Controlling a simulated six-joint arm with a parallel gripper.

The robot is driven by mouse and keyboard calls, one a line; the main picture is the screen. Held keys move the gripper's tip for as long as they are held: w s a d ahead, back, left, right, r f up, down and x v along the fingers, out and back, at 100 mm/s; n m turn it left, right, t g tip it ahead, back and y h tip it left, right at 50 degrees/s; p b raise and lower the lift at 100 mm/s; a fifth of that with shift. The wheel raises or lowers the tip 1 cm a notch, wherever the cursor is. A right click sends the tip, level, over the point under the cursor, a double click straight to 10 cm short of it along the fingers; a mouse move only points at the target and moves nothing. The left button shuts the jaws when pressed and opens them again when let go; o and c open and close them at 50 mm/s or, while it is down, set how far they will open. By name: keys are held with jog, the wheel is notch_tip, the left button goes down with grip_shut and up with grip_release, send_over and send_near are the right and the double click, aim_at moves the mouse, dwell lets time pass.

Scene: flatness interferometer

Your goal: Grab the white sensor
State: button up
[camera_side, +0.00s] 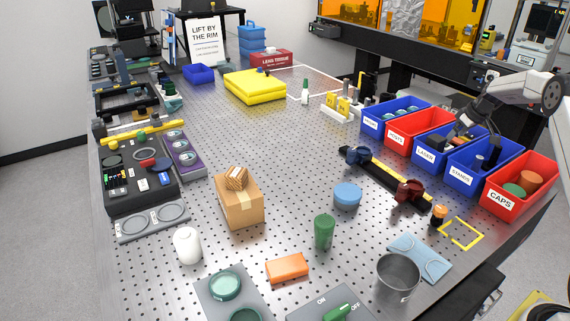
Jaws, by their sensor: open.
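A white rounded cylinder (187,246) stands upright at the front left of the perforated metal table (280,160); it is the plainest white object, but no label shows that it is the sensor. My gripper (455,131) is at the right, over the blue LASER and STANDS bins, far from the white cylinder. It is open. Its fingertips are small and dark against the bins, and I cannot tell whether they touch anything inside.
A cardboard box (240,203) stands right of the white cylinder, and a grey tray with round recesses (150,222) lies left of it. A green cylinder (324,231), orange block (287,268) and metal cup (397,278) stand in front. Labelled bins (519,184) line the right edge.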

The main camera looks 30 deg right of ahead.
aim_at(447, 145)
jog(key=shift+x, duration=2.6)
jog(key=shift+w, duration=0.1)
grip_shut()
